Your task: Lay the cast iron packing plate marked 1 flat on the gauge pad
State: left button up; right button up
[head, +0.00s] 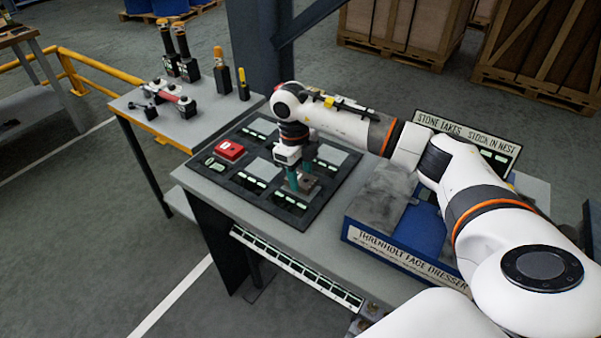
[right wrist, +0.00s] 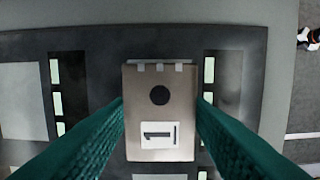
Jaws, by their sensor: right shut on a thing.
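My right gripper (head: 303,177) is shut on the packing plate (head: 304,186), low over the dark board (head: 240,195). In the right wrist view the plate (right wrist: 160,110) is a brownish-grey block with a dark round hole and a white label reading 1. The green fingers (right wrist: 160,125) press on its two sides. The board has several pale grey square pads, one at the left in the right wrist view (right wrist: 22,100). I cannot tell which pad is the gauge pad, or whether the plate touches the board. My left gripper is out of view.
A red box (head: 230,149) sits on the board's left part. The blue face dresser (head: 400,245) stands right of the board, with a lettered sign (head: 468,133) behind. A side table (head: 150,105) at left holds several tools. A dark post (head: 258,50) rises behind the bench.

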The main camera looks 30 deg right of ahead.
jog(key=shift+f+b, duration=0.3)
jog(key=shift+f, duration=0.1)
jog(key=shift+f, duration=0.35)
jog(key=o, duration=1.5)
jog(key=shift+r, duration=0.1)
notch_tip(320, 180, up, 12)
jog(key=w+b, duration=0.1)
jog(key=shift+w+a, duration=0.15)
jog(key=shift+a, duration=0.15)
notch_tip(320, 180, up, 6)
jog(key=p, duration=0.5)
